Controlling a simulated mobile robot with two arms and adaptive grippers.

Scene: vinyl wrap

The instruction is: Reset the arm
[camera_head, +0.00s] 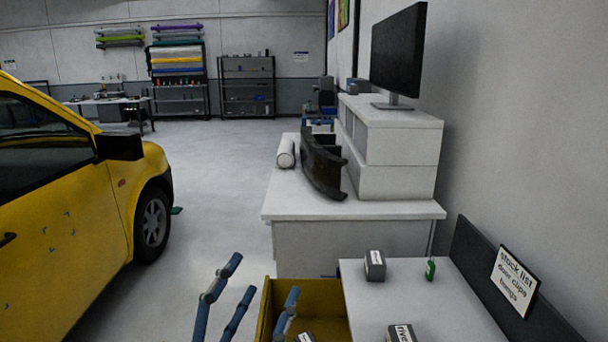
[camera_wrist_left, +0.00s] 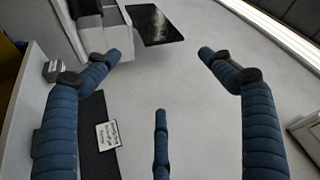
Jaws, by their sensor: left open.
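My left gripper (camera_head: 258,283) shows in the head view at the bottom, with its three blue fingers spread and nothing between them. It is beside and in front of a yellow bin (camera_head: 266,312); one finger overlaps the bin in the picture, and I cannot tell the height between them. In the left wrist view the same gripper (camera_wrist_left: 160,75) is open and empty, with grey floor or wall behind the fingers. My right gripper is in neither view.
A white table (camera_head: 440,310) at the lower right holds a grey box (camera_head: 375,266), a green item (camera_head: 430,268) and a rivet box (camera_head: 402,334). A yellow car (camera_head: 90,210) is at left. The floor (camera_head: 215,190) between is clear.

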